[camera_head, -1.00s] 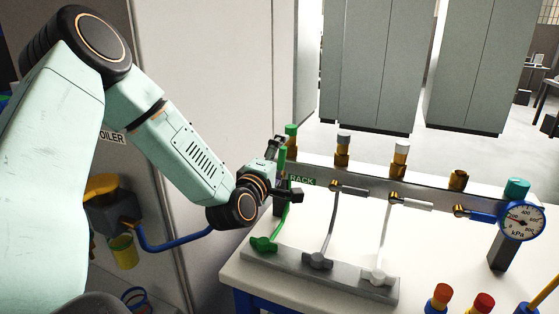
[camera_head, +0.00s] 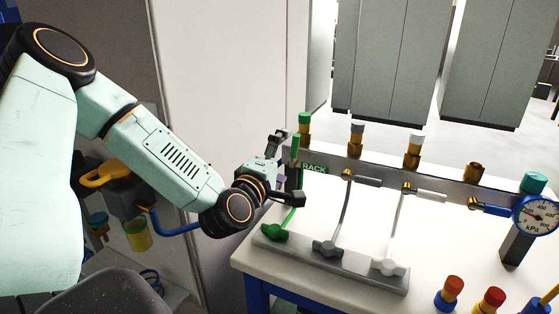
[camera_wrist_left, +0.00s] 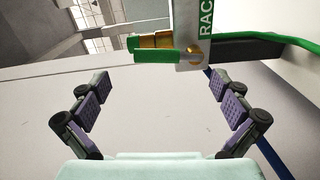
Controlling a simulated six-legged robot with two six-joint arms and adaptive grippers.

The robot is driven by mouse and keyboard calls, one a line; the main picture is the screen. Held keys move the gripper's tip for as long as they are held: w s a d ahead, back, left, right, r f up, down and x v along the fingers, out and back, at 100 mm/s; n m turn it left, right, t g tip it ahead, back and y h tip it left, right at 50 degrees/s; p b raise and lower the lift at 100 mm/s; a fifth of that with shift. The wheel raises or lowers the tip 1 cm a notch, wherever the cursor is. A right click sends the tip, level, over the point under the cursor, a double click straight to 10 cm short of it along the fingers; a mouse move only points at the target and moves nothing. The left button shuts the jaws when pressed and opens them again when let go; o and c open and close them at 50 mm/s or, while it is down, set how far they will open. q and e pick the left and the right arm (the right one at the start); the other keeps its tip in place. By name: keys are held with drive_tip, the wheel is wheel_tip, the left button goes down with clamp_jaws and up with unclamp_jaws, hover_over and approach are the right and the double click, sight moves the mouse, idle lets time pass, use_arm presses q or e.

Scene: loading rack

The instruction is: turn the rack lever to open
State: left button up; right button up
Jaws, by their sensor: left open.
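The rack lever is a green handle (camera_head: 296,144) standing upright at the left end of the grey rail, beside the green RACK label (camera_head: 314,169). In the left wrist view the green handle (camera_wrist_left: 167,57) lies sideways beyond the fingertips, near the RACK label (camera_wrist_left: 206,20). My left gripper (camera_head: 285,169) is open just left of the lever, one finger higher and one lower. In the wrist view its two fingers (camera_wrist_left: 164,98) are wide apart with nothing between them; the lever is ahead, apart from the pads. My right gripper is not in view.
Black (camera_head: 366,181), white (camera_head: 428,195) and blue (camera_head: 490,208) levers lie along the rail, with a pressure gauge (camera_head: 536,214) at right. Hoses run down to a grey block (camera_head: 350,272) on the white table (camera_head: 262,264).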

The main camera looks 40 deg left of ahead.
sight(292, 149)
use_arm(q)
drive_tip(key=shift+v, duration=0.95)
drive_tip(key=shift+d, duration=0.1)
drive_tip(key=shift+w, duration=0.1)
drive_tip(key=shift+x, duration=3.7)
